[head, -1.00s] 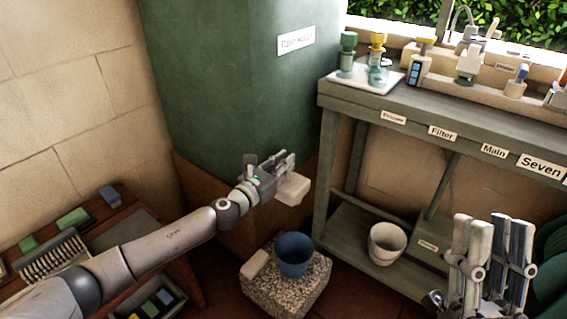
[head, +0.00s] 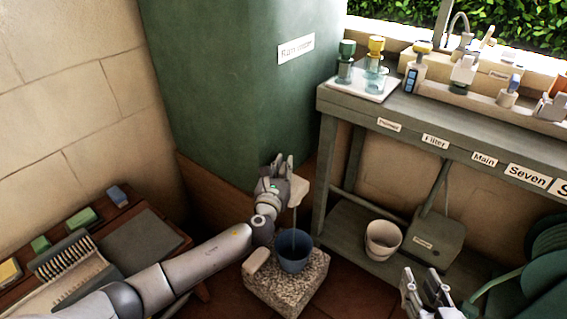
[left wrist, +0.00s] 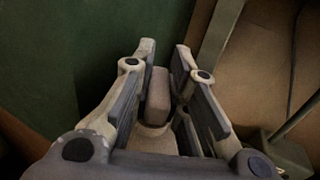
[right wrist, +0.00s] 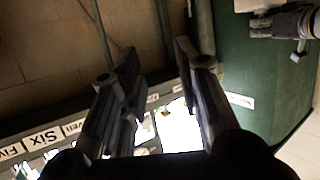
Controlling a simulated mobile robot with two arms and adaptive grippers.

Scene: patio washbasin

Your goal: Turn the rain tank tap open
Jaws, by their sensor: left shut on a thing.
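The green rain tank (head: 215,90) stands in the corner with a white label (head: 296,48). My left gripper (head: 280,170) is at the pale tap (head: 298,190) low on its front. In the left wrist view the gripper (left wrist: 163,60) is shut on the tap's upright lever (left wrist: 158,95). A thin pale line, which looks like running water (head: 294,218), drops from the tap to the blue bucket (head: 294,262). My right gripper (head: 428,285) is at the lower right of the head view, away from the tap. In the right wrist view it (right wrist: 155,55) is open and empty.
The bucket stands on a speckled stone block (head: 262,290) beside a beige block (head: 256,260). A grey bench (head: 420,117) with labels and bottles is on the right, a white pot (head: 383,238) on its lower shelf. A wooden table (head: 150,212) with brushes is at left.

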